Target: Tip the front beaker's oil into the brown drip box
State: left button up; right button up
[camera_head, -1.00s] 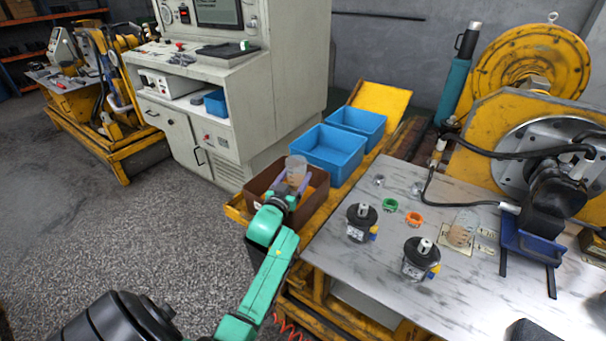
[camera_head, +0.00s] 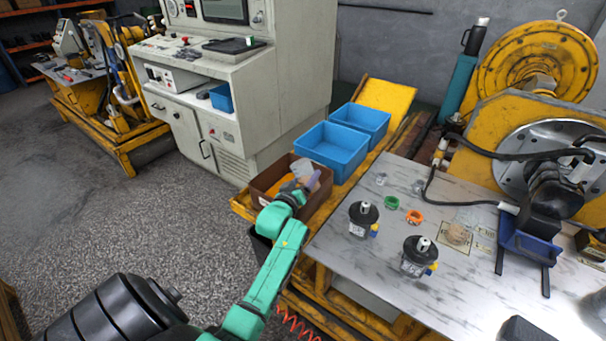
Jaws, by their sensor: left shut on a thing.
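My left gripper (camera_head: 307,184) is shut on a clear beaker (camera_head: 301,170) and holds it above the brown drip box (camera_head: 262,198). The beaker is tilted, its mouth towards the upper left. The gripper fingers hide part of it, and I cannot tell how much oil is left in it. The drip box is open, with an orange-yellow patch inside; my arm covers part of its near side. A second clear beaker (camera_head: 459,232) with brownish oil low in it stands upright on a marked square on the table. My right gripper is not in view.
Two blue bins (camera_head: 331,151) stand just behind the drip box. The marbled table (camera_head: 375,265) to the right holds two black motors (camera_head: 363,219), a green ring (camera_head: 392,203) and an orange ring (camera_head: 414,217). A grey cabinet (camera_head: 222,130) stands behind on the left.

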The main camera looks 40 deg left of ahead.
aim_at(302, 169)
pick_arm(q)
jog(key=n, duration=0.1)
jog(key=r+n+p, duration=0.1)
jog(key=n+h+p, duration=0.1)
jog(key=shift+d+r+g, duration=0.25)
jog(key=shift+r+g, duration=0.05)
jog(key=shift+r, duration=0.05)
jog(key=n, duration=0.1)
jog(key=r+n, duration=0.1)
jog(key=shift+n+h, duration=0.4)
jog(key=shift+a+r+n+g+h+p, duration=0.2)
jog(key=shift+r+n+h+p, duration=0.2)
jog(key=shift+n+p, duration=0.55)
jog(key=shift+a+r+n+g+h+p, duration=0.1)
jog(key=shift+a+r+n+h+p, duration=0.2)
jog(key=shift+n+p, duration=0.6)
jog(key=shift+a+r+n+h+p, duration=0.25)
jog(key=shift+r+n+h+p, duration=0.2)
jog(key=shift+n+p, duration=0.15)
dwell(1.0)
